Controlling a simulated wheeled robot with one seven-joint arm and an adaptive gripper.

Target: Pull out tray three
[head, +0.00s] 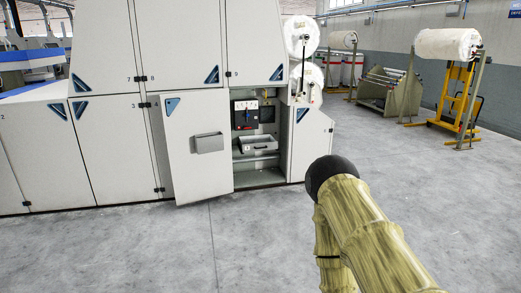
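A pale tray (258,144) sits inside an open compartment of the white machine, below a dark control panel (246,113). I cannot read a number on the tray, so I cannot tell whether it is tray three. My arm, in a yellowish cover with a black rounded end, rises from the lower right in front of the machine. My gripper cannot be seen.
The white machine (105,150) has several closed numbered panels on the left. Large white rolls (301,36) stand at its right end. A roll on a stand (447,45) and a yellow lift truck (456,95) are at the far right. The grey floor (110,255) in front is clear.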

